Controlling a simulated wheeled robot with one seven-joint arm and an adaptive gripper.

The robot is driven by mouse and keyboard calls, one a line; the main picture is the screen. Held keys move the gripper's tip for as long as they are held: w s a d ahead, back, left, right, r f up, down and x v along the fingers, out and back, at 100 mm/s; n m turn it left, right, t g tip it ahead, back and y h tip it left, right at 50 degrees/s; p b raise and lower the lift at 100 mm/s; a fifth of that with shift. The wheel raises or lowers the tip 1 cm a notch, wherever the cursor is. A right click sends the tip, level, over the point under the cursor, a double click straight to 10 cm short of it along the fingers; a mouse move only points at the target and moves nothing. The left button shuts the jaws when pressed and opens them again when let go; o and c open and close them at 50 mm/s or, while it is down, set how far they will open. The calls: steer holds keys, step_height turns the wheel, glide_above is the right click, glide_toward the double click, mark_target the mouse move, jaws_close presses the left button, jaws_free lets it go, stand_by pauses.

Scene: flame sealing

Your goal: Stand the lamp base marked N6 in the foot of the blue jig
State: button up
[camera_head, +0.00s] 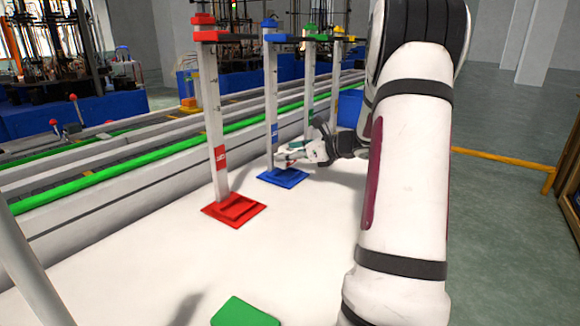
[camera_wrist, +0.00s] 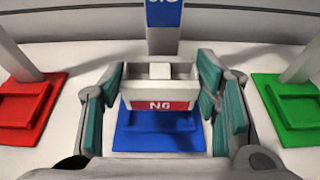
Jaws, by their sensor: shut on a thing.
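The blue jig (camera_head: 271,95) stands on the white table in the head view, with its post upright and a flat blue foot (camera_head: 283,178). In the wrist view the blue foot (camera_wrist: 160,139) lies just below and beyond the held part. My gripper (camera_head: 305,153) is at the blue jig, low over its foot. In the wrist view my gripper (camera_wrist: 162,100) is shut on the lamp base marked N6 (camera_wrist: 160,106), a pale block with a red label, held upright between the green-lined fingers. Whether its underside touches the foot cannot be told.
The red jig (camera_head: 234,209) stands to the left and nearer. The green jig (camera_wrist: 293,100) is on the right in the wrist view. A yellow jig (camera_head: 338,50) stands farther back. A green piece (camera_head: 244,313) lies at the table's near edge. The conveyor (camera_head: 100,165) runs along the left.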

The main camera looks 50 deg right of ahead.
mark_target(291, 165)
steer(key=shift+f+b, duration=0.65)
steer(key=shift+f, duration=1.1)
steer(key=shift+f, duration=0.15)
steer(key=o, duration=1.2)
steer(key=shift+o, duration=0.2)
